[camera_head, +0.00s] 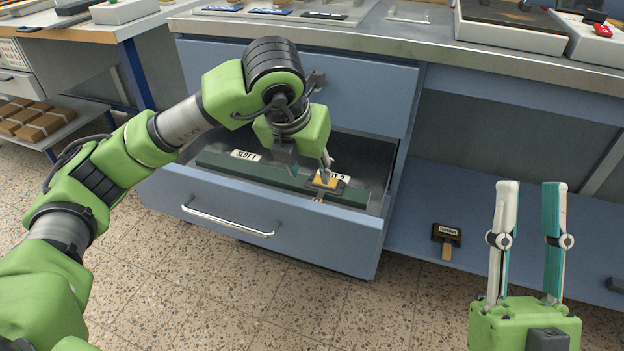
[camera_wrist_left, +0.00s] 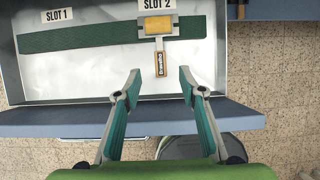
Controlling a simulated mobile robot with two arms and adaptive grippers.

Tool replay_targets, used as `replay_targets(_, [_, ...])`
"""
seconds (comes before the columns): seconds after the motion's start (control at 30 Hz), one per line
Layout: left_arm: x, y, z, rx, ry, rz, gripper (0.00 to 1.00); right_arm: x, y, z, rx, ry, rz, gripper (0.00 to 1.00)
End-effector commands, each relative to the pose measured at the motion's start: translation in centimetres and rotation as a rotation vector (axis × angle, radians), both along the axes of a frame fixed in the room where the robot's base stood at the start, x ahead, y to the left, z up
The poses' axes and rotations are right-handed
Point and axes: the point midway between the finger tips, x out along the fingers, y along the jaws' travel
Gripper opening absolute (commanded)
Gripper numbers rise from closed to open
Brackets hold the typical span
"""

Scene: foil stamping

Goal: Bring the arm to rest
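My left arm reaches from the left to the open drawer (camera_head: 270,228). My left gripper (camera_wrist_left: 156,75) is open and empty in the left wrist view, over the drawer's front part. In the head view it is partly hidden by my wrist. A stamp with a yellow plate and a handle (camera_wrist_left: 158,28) lies at SLOT 2 on the green strip (camera_wrist_left: 85,38); it also shows in the head view (camera_head: 327,180). SLOT 1 (camera_wrist_left: 57,15) has nothing on it. My right gripper (camera_head: 530,190) is open and empty at the right, its fingers pointing up.
A second dark stamp with a wooden handle (camera_head: 446,236) lies on the blue lower shelf (camera_head: 405,205) right of the drawer. The workbench top (camera_head: 400,32) carries trays and devices. At left, a side table's lower shelf holds brown boxes (camera_head: 40,118). The floor in front is clear.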

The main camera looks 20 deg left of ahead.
Motion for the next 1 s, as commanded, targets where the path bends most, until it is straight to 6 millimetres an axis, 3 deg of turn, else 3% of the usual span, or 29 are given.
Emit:
replay_targets(0.67, [-0.2,0.0,1.1,0.000,-0.004,0.000,0.37,0.7,0.1,-0.4,-0.012,0.042,-0.002,0.30])
replay_targets(0.83, [-0.2,0.0,2.6,0.000,-0.004,0.000,0.37,4.0,0.5,-3.8,-0.080,0.274,-0.015,0.30])
replay_targets(1.0, [-0.2,0.0,4.4,0.000,-0.004,0.000,0.37,6.6,0.3,-10.3,-0.174,0.612,-0.035,0.30])
